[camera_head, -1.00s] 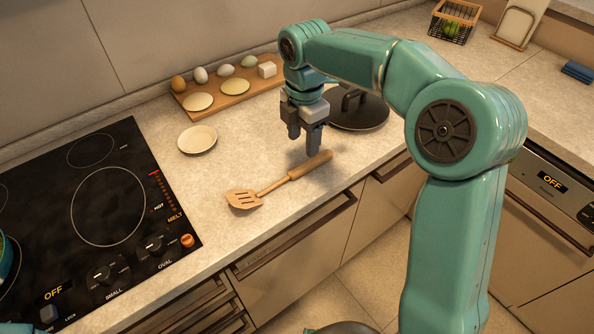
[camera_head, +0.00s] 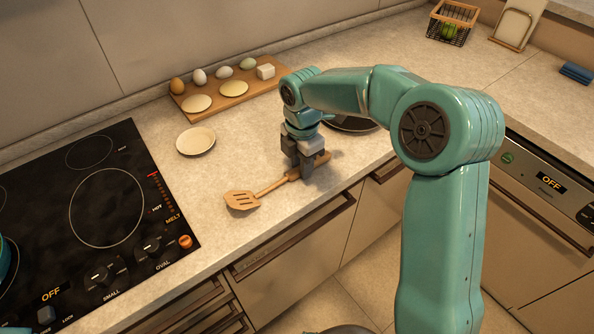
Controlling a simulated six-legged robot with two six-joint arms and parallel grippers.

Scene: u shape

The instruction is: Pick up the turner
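The wooden turner (camera_head: 243,199) lies on the countertop near its front edge, slotted head to the left and handle to the right. My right gripper (camera_head: 301,174) points down at the turner's handle, with fingers on both sides of it. The fingers hide part of the handle, and its end shows just right of them. I cannot tell whether the fingers press on the handle.
A black cooktop (camera_head: 95,215) lies to the left. A small plate (camera_head: 196,141) and a wooden board (camera_head: 228,97) with eggs and other food are behind. A dark lid (camera_head: 352,124) lies partly hidden behind my arm. Cabinets drop off in front.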

